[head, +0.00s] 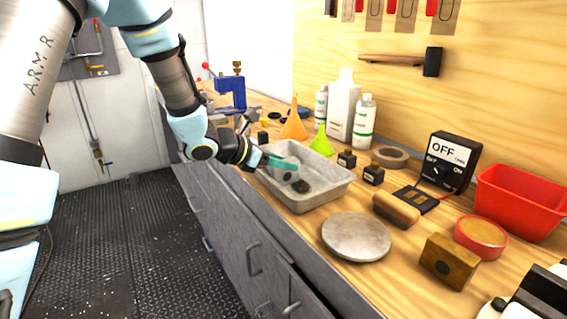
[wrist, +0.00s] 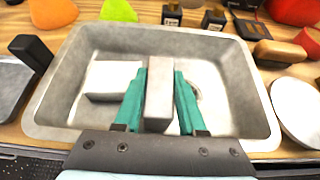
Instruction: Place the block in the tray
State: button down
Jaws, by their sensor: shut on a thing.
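The tray (head: 337,191) is a grey metal pan with sloped walls on the wooden bench; its rim (wrist: 262,118) surrounds my fingers in the wrist view. My gripper (head: 286,162) reaches into it from the left, over its inside. In the wrist view my teal fingers (wrist: 160,88) are shut on a pale grey block (wrist: 159,92), which stands lengthwise between them. I cannot tell whether the block touches the tray floor. Another pale grey blocky thing (wrist: 113,78) lies inside the tray, left of my fingers. A small round thing behind my right finger is mostly hidden.
A round grey disc (head: 356,237) lies in front of the tray. Small dark bottles (head: 373,175) stand close on its right, with orange (head: 294,122) and green (head: 321,140) funnels behind. A red bin (head: 520,200) is farther right. The bench's front edge runs close by the tray.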

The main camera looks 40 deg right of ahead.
jog(key=shift+c, duration=2.4)
grip_release()
jog(key=shift+r, duration=0.1)
jog(key=s+v, duration=0.1)
jog(key=v, duration=1.1)
jog(key=a+f+m+y, duration=0.2)
jog(key=a+m+y, duration=0.2)
jog(key=a, duration=0.8)
jog(key=a+f+m+t+y, duration=0.1)
jog(key=a+f+m+y, duration=0.2)
jog(key=a+m, duration=0.5)
jog(key=a+f+m+t+y, duration=0.1)
jog(key=a+f+m+y, duration=0.2)
jog(key=a, duration=1.3)
jog(key=m+y, duration=0.2)
jog(key=m, duration=0.1)
jog(key=shift+w+m+b, duration=0.2)
jog(key=shift+m+b, duration=0.1)
jog(key=shift+b, duration=0.1)
